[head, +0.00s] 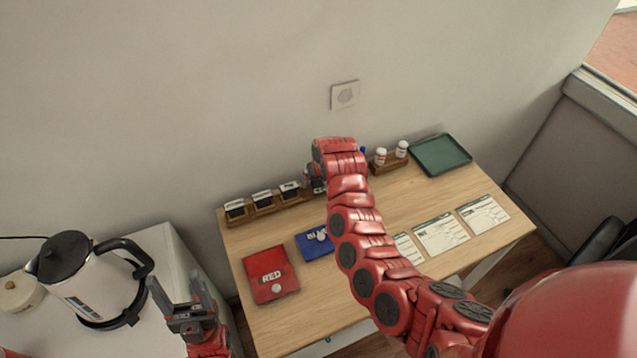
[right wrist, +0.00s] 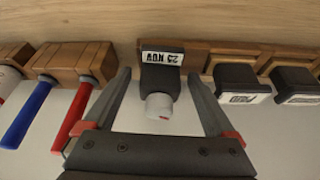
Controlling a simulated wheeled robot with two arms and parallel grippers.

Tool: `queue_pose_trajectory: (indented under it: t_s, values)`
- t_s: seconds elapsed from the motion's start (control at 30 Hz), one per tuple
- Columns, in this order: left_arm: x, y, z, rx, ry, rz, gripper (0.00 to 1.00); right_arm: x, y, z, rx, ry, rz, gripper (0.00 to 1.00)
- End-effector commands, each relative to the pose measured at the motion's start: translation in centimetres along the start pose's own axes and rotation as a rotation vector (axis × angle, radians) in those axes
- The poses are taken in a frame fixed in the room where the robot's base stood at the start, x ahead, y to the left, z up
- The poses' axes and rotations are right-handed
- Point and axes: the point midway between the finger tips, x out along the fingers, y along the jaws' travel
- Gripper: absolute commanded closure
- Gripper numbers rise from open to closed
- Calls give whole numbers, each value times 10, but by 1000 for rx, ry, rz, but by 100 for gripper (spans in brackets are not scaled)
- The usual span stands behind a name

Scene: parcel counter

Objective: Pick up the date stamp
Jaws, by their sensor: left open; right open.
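The date stamp (right wrist: 162,59) shows in the right wrist view as a black block with a white "25 NOV" label and a pale round knob, at a wooden rack. My right gripper (right wrist: 159,78) is open, with one finger on each side of the stamp and gaps visible between. In the head view my right arm hides the stamp, and only part of the right gripper (head: 316,178) shows at the back of the desk. My left gripper (head: 177,286) is open and empty, low at the left, between the kettle and the desk.
Several black stamps (head: 262,198) stand in the rack. A red pad (head: 270,275), a blue pad (head: 312,244) and paper forms (head: 440,234) lie on the desk. Blue and red handles (right wrist: 75,124) stick out beside the stamp.

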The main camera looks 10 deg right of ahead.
Motion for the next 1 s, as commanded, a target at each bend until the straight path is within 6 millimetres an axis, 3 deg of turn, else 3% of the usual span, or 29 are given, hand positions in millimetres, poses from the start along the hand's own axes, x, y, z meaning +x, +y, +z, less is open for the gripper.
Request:
queue_pose_trajectory:
  t_s: [0.17, 0.63, 1.0]
  values:
    - [0, 0, 0, 0, 0, 0, 36, 0, 0, 0, 0, 0, 0, 14]
    - [0, 0, 0, 0, 0, 0, 36, 0, 0, 0, -1, -1, 1, 98]
    - [-2, 0, 0, 0, 0, 0, 36, -3, 0, -2, -2, 0, 1, 100]
